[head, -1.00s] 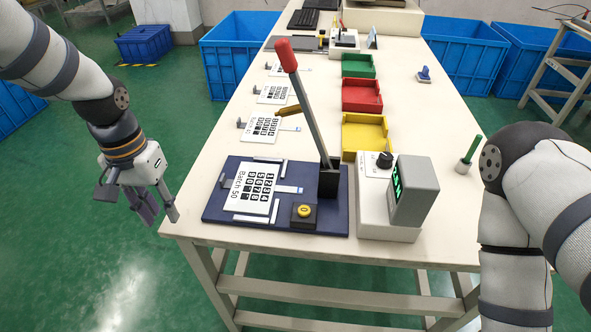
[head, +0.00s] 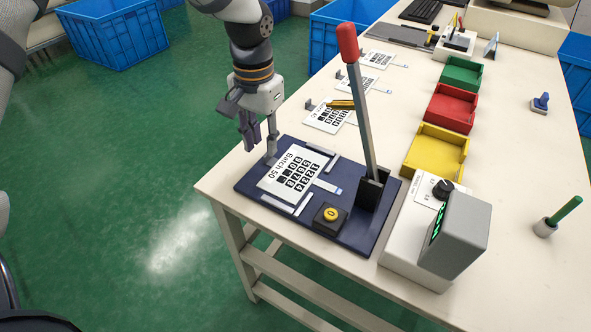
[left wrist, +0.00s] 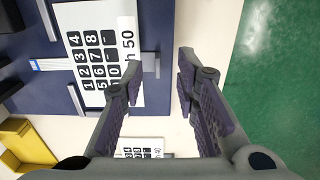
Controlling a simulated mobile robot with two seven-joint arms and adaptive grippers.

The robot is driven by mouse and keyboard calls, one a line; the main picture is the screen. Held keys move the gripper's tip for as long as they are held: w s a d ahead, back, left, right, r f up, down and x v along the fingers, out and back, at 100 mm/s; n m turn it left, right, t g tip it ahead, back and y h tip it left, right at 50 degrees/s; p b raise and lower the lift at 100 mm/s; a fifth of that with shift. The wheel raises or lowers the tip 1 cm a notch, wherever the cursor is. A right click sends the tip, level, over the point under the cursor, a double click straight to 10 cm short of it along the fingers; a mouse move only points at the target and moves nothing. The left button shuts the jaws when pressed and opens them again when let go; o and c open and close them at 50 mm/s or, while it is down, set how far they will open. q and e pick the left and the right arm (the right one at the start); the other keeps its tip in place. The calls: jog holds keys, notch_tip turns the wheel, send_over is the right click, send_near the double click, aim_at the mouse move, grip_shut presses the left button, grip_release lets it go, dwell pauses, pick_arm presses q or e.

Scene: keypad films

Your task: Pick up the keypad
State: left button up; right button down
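The keypad (head: 292,172), a white film marked "Batch 50" with black keys and a tail, lies flat on the dark blue fixture (head: 251,184). In the left wrist view the keypad (left wrist: 93,45) is at upper left. My left gripper (head: 260,148) is at the table's left edge, just beyond the keypad's title end. It is open and empty. In the left wrist view its fingers (left wrist: 159,70) are spread, the left one overlapping the keypad's title edge in the picture. I cannot tell whether they touch. My right gripper is not in view.
A red-handled lever (head: 360,100) stands on the fixture beside a yellow button (head: 330,214). Several other films lie farther back, the nearest film (head: 322,121) close to my left gripper. Yellow (head: 433,170), red and green trays and a grey display box (head: 455,235) stand to the right.

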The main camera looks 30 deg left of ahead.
aim_at(265, 156)
pick_arm(q)
notch_tip(265, 156, down, 3)
jog(key=shift+d+f, duration=0.1)
jog(key=shift+f, duration=0.1)
grip_shut()
jog(key=shift+r, duration=0.1)
